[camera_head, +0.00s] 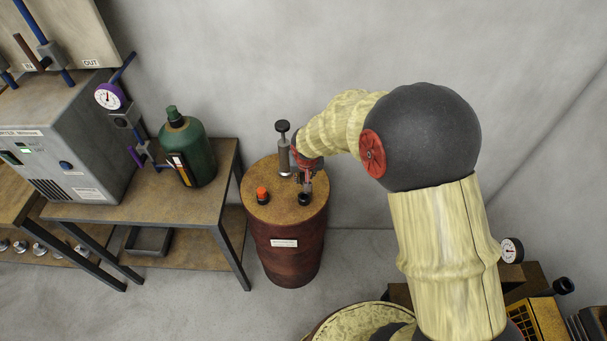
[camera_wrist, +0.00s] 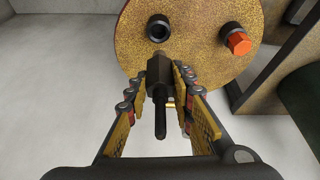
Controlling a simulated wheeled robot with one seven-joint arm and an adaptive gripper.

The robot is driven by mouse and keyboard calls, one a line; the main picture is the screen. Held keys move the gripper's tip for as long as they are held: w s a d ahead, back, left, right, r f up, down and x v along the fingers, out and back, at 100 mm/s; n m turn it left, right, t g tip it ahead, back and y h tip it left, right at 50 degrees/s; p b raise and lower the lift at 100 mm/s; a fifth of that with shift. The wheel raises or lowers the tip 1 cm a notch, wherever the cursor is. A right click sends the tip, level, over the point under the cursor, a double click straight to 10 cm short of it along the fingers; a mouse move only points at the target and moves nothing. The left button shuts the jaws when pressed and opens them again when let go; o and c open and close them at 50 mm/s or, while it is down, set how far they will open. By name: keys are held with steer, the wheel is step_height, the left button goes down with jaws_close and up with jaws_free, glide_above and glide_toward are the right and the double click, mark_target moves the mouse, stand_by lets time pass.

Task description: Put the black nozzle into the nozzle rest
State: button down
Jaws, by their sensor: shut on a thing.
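My gripper (camera_wrist: 160,80) is shut on the black nozzle (camera_wrist: 159,75) in the wrist view. The nozzle's thicker part is between the fingers and its thin end points to the bottom of the picture. In the head view my gripper (camera_head: 305,181) is over the drum's top, and the nozzle cannot be made out clearly. A black ring-shaped holder, seemingly the nozzle rest (camera_wrist: 158,28), stands on the drum top with its opening empty. It also shows in the head view (camera_head: 304,199), close to my fingers. The nozzle appears apart from it.
An orange hexagonal piece (camera_wrist: 238,42) sits in a second black holder on the rusty drum (camera_head: 290,255). A grey cylinder with a black knob (camera_head: 283,150) stands at the drum's back. A table (camera_head: 100,212) with a green bottle (camera_head: 188,150) stands to the left.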

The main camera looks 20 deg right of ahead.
steer(key=shift+f, duration=0.15)
steer(key=shift+f+b, duration=1.85)
steer(key=shift+f, duration=0.85)
steer(key=shift+f+b, duration=1.4)
steer(key=shift+b, duration=0.05)
steer(key=c, duration=1.5)
jaws_free()
steer(key=shift+o, duration=0.4)
steer(key=o, duration=0.5)
